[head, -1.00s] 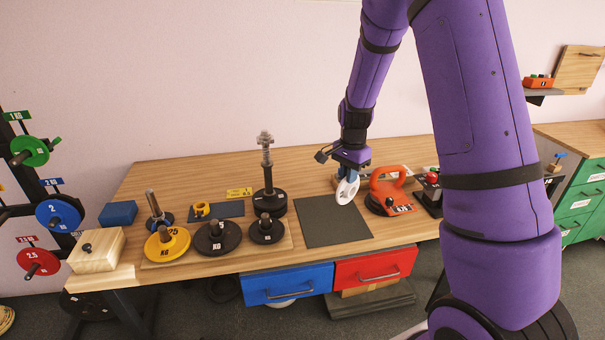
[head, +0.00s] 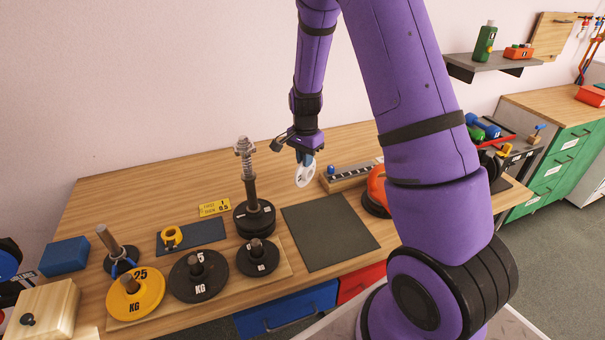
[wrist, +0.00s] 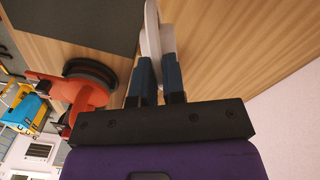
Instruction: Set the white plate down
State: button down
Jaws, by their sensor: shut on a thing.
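My gripper (head: 304,158) is shut on the small white plate (head: 306,174). The plate hangs tilted on edge below the fingers, above the back edge of a dark grey square mat (head: 330,232). In the wrist view, the blue fingers of my gripper (wrist: 156,72) clamp the white plate (wrist: 152,32), seen nearly edge-on. The mat also shows there at the top (wrist: 85,22), bare in what is visible. I cannot tell the plate's exact height above the table.
Left of the mat, a post with black plates (head: 254,215) stands upright. Black plates (head: 198,275) and a yellow plate (head: 135,292) lie on a wooden board in front. An orange kettlebell-like object (head: 375,190), partly hidden by my arm, is right of the mat. A rail block (head: 350,175) lies behind.

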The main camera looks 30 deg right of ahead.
aim_at(305, 172)
jog(key=shift+f, duration=2.5)
jog(key=shift+f, duration=0.2)
jog(key=c, duration=1.2)
grip_release()
jog(key=shift+r, duration=0.1)
